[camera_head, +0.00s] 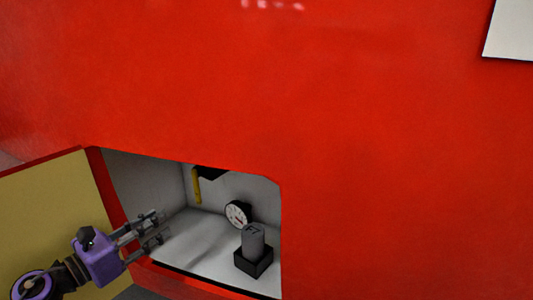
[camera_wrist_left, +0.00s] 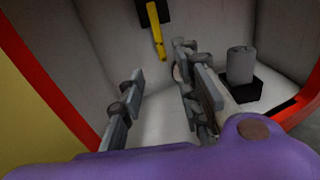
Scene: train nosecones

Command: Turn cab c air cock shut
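The air cock's yellow handle (camera_head: 197,187) hangs down from a dark body (camera_head: 210,173) at the top back of an open recess in the red cab front (camera_head: 350,150). In the left wrist view the yellow handle (camera_wrist_left: 156,36) shows ahead, beyond the fingers, slightly tilted. My left gripper (camera_head: 160,228) is at the recess opening, lower and to the left of the handle. Its fingers are spread with nothing between them, and they are apart from the handle; it also shows in the left wrist view (camera_wrist_left: 160,85). My right gripper is not in view.
A round gauge (camera_head: 237,214) and a grey cylinder (camera_head: 253,243) on a black base stand at the right of the recess. A yellow-faced door (camera_head: 50,205) hangs open at the left. Red edges frame the opening. The recess middle is clear.

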